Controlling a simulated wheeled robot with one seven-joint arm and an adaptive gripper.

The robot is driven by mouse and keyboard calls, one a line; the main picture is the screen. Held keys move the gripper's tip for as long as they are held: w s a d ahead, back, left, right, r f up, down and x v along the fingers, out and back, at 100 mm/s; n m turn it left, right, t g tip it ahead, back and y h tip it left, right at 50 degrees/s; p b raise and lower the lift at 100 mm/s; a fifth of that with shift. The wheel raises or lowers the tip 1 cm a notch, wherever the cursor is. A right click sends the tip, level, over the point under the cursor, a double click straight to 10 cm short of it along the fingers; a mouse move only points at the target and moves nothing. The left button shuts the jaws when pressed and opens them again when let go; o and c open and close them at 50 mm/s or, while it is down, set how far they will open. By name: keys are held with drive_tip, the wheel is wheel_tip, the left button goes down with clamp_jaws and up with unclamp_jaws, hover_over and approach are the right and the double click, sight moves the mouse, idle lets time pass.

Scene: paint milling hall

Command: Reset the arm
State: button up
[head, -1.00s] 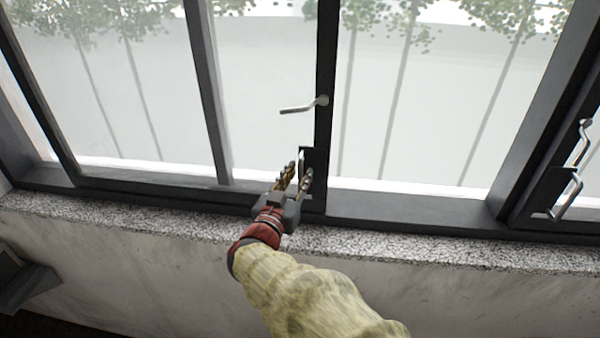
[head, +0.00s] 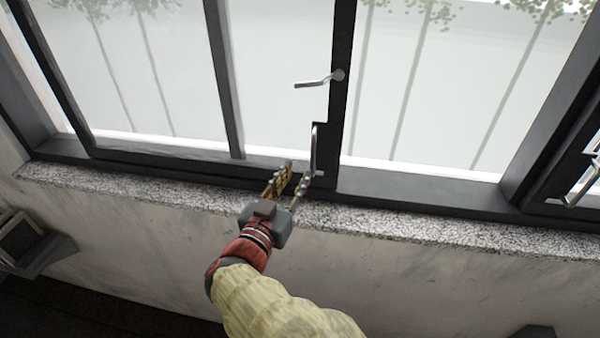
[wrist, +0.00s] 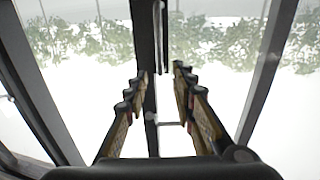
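My gripper (head: 293,180) is in front of the dark window frame, just above the granite sill. Its two fingers are spread apart with nothing between them; the wrist view also shows the open fingers (wrist: 160,90). A long vertical handle (head: 314,150) on the window frame stands just beyond the fingertips; I cannot tell whether the right finger touches it. A smaller lever handle (head: 313,83) sits higher on the same frame post and points left. My arm is in a yellowish sleeve and reaches up from the bottom of the head view.
The speckled granite sill (head: 420,222) runs below the windows. Another window handle (head: 582,185) is at the far right. A dark box-like object (head: 22,243) sticks out from the wall at lower left.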

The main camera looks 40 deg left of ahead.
idle(0.3)
drive_tip(key=s+a+f+n+g+y, duration=0.4)
drive_tip(key=s+a+f+g, duration=0.3)
drive_tip(key=s+f+g, duration=0.3)
drive_tip(key=s+d+f+n+g+b, duration=0.1)
drive_tip(key=s+d+f+g+b, duration=0.15)
drive_tip(key=d+f, duration=0.2)
drive_tip(key=w+d+f+m+h+b, duration=0.2)
drive_tip(key=d+b, duration=0.4)
drive_tip(key=d, duration=1.4)
drive_tip(key=w+d+f+m+t+h+b, duration=0.1)
drive_tip(key=d+f+m+h+b, duration=0.3)
drive_tip(key=d, duration=1.7)
drive_tip(key=w+d+f+m+h+b, duration=0.3)
drive_tip(key=d+f+h+b, duration=0.2)
drive_tip(key=d, duration=1.5)
drive_tip(key=f+b, duration=0.1)
drive_tip(key=b, duration=0.2)
drive_tip(key=shift+w+d+m+b, duration=0.2)
drive_tip(key=shift+w+m+b, duration=0.1)
drive_tip(key=shift+b, duration=0.1)
drive_tip(key=shift+a+t, duration=0.15)
drive_tip(key=shift+t, duration=0.1)
